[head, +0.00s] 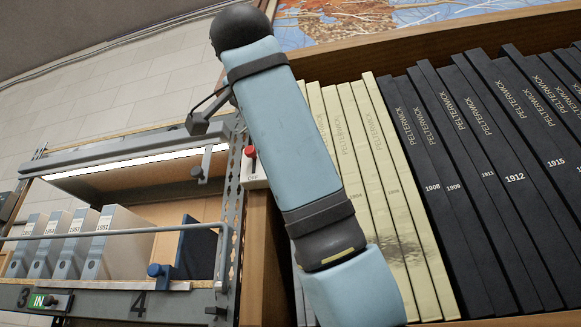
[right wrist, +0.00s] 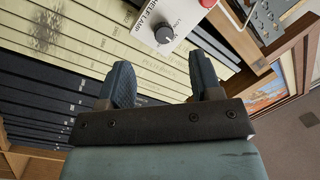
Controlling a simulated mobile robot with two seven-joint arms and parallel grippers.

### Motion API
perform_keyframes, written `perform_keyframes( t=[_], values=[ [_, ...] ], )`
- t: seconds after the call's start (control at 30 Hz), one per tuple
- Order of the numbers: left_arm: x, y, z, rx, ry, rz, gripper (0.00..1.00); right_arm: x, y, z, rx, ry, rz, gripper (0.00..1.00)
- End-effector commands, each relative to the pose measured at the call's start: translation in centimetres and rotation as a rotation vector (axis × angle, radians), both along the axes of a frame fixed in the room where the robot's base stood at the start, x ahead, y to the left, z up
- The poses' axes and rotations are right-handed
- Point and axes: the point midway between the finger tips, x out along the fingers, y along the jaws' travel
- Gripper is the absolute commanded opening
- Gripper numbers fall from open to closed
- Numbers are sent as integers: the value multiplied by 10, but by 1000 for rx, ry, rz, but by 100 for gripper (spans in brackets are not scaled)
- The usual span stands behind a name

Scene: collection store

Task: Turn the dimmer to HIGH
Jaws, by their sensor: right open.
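The dimmer is a dark round knob (right wrist: 164,34) on a white plate (right wrist: 148,22) in the right wrist view. The plate has lettering, with LOW legible beside the knob; the knob's pointer is too small to read. My right gripper (right wrist: 162,76) is open and empty. Its two dark fingers stand apart below the knob in the picture, roughly lined up with it and apart from it. In the head view my arm covers the area beside the red switch (head: 250,152), and the dimmer knob cannot be seen there. My left gripper is not in view.
Cream volumes (head: 368,150) and black volumes (head: 480,170) fill the bookcase beside my arm. A red knob (right wrist: 208,3) is near the dimmer.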

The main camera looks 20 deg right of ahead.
Motion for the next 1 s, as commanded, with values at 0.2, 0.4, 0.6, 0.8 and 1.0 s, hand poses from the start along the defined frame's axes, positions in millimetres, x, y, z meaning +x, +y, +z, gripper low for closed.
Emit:
perform_keyframes(
  t=[0.2,0.4,0.6,0.8,1.0],
  values=[
    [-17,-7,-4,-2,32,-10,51,-33,-1,24,60,-34,-14,59],
    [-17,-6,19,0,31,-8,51,-10,-15,29,62,-32,-18,59],
    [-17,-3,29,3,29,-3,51,29,-34,26,61,-32,-17,59],
    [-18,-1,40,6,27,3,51,63,-50,25,60,-31,-16,59],
    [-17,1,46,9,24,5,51,83,-60,24,59,-33,-14,59]
  ],
)
